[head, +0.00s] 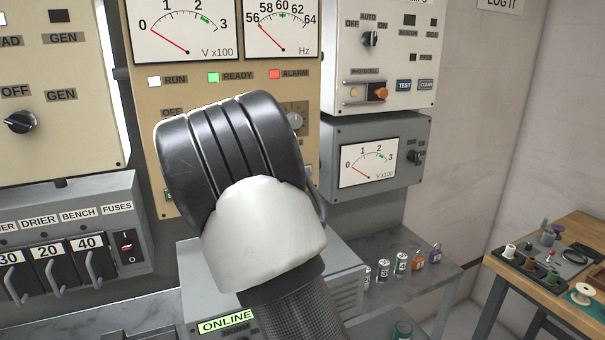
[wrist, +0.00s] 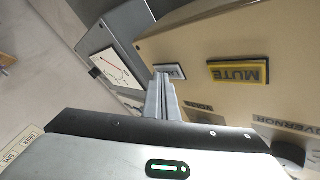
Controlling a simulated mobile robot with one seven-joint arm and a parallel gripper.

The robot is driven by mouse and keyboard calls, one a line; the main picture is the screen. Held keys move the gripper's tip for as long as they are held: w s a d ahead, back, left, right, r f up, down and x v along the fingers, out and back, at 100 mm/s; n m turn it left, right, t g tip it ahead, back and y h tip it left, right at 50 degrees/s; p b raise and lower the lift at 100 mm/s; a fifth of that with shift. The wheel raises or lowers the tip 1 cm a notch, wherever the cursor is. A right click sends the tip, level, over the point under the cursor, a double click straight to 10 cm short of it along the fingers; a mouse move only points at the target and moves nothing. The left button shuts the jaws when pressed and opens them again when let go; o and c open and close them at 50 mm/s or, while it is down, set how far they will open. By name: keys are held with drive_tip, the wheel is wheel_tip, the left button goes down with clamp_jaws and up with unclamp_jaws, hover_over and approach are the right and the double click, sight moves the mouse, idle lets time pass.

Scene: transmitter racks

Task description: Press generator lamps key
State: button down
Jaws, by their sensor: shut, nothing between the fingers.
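The beige generator panel (head: 140,80) has two dial meters at the top; my arm hides its lower part in the head view. In the wrist view, the panel (wrist: 220,100) appears turned, with a yellow-framed MUTE key (wrist: 238,72). The head view does not show the fingers.
RUN (head: 154,82), green READY (head: 214,77) and red ALARM (head: 275,74) indicators sit above my arm. A grey meter box (head: 375,185) and a white panel (head: 400,60) are to the right. A wooden bench (head: 570,240) with small parts stands at the far right.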

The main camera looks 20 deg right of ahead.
drive_tip(key=shift+s+b, duration=0.35)
drive_tip(key=shift+s, duration=0.4)
drive_tip(key=shift+s+d+b, duration=0.1)
drive_tip(key=shift+s+b, duration=0.45)
drive_tip(key=shift+s, duration=1.95)
